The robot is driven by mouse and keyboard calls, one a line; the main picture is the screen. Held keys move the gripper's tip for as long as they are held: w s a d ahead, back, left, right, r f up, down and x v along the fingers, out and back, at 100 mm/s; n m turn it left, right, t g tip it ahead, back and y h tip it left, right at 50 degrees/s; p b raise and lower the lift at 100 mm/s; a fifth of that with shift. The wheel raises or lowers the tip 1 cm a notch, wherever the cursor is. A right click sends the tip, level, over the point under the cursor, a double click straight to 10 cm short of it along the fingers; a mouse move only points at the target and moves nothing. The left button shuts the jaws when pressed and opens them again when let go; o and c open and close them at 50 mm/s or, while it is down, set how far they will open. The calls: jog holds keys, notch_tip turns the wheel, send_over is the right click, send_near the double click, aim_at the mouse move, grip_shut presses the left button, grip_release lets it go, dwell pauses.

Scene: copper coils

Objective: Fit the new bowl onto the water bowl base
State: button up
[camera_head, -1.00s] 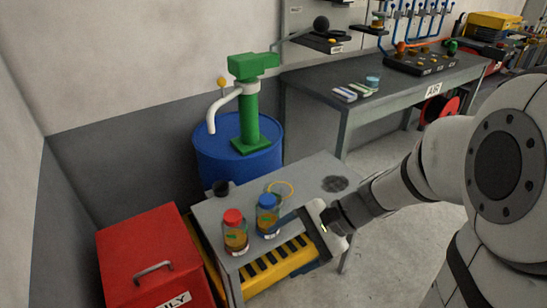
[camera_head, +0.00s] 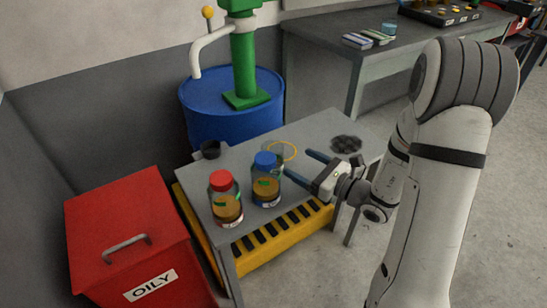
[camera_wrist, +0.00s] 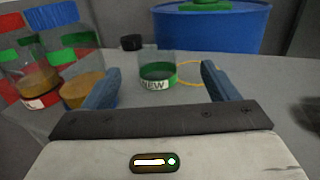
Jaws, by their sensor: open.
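The new bowl (camera_wrist: 157,72) is a clear cup with a green band and a NEW label. It stands upright on the grey table in the wrist view. In the head view it is mostly hidden behind the blue-lidded jar. My gripper (camera_head: 306,168) is open and empty at the right of that jar. In the wrist view the open blue fingers of my gripper (camera_wrist: 160,79) spread to either side of the bowl, which appears beyond the fingertips, apart from them. I cannot identify the water bowl base in these views.
A red-lidded jar (camera_head: 225,199) and a blue-lidded jar (camera_head: 266,182) stand near the table's front. A yellow ring (camera_wrist: 190,64) lies beside the bowl. A small black cup (camera_head: 211,150) sits at the back left. The blue drum (camera_head: 222,120) stands behind, the red OILY bin (camera_head: 95,215) left.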

aim_at(282, 154)
jog(key=b+x, duration=0.1)
jog(key=x, duration=0.6)
jog(key=shift+s+b, duration=0.1)
jog(key=shift+b, duration=0.2)
jog(key=b+x, duration=0.1)
jog(key=x, duration=0.3)
jog(key=shift+s+a+f+b, duration=0.25)
jog(key=shift+b, duration=0.1)
jog(key=shift+w+a, duration=0.35)
jog(key=shift+a, duration=0.05)
jog(key=shift+r, duration=0.1)
jog(key=shift+c, duration=0.5)
jog(key=c, duration=1.1)
